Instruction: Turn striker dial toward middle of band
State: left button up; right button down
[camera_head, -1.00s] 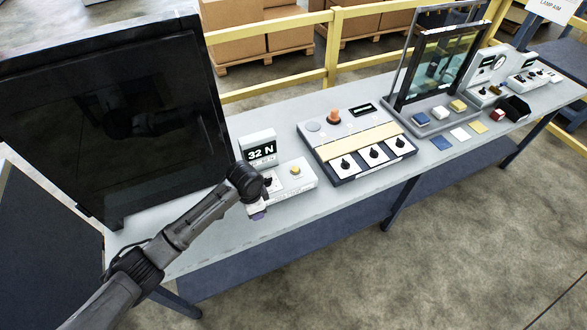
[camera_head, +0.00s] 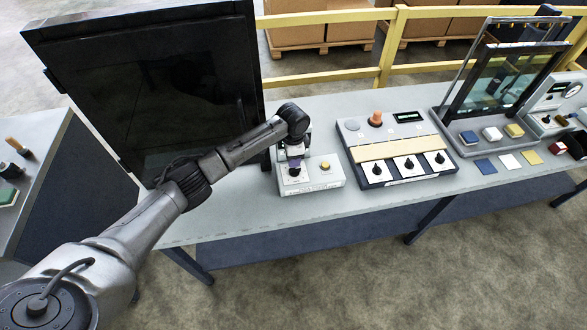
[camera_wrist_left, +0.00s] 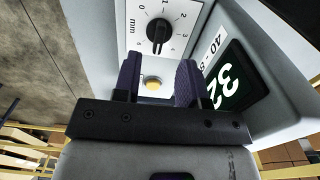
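The small white striker unit (camera_head: 318,178) stands on the bench, with a yellow button (camera_head: 325,166) on top. Its black dial (camera_wrist_left: 158,31) shows in the left wrist view, inside a scale marked in mm; its exact pointer setting is hard to read. The unit's display (camera_wrist_left: 229,86) reads 32 there, beside a label partly reading "40"; the arm hides the display in the head view. My left gripper (camera_head: 294,158) points down over the dial side of the unit. In the wrist view its purple fingers (camera_wrist_left: 159,62) are apart, with nothing visible gripped between them. My right gripper is out of view.
A dark framed panel (camera_head: 150,90) stands left of the unit. A console with several black knobs (camera_head: 400,150) is close on the right. Further right stand a glass-like frame (camera_head: 500,75) and coloured blocks. The bench front edge is clear.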

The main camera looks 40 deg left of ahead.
aim_at(293, 169)
pick_arm(q)
jog(key=shift+f+b, duration=0.45)
jog(key=shift+f, duration=2.75)
jog(key=shift+c, duration=0.2)
grip_shut()
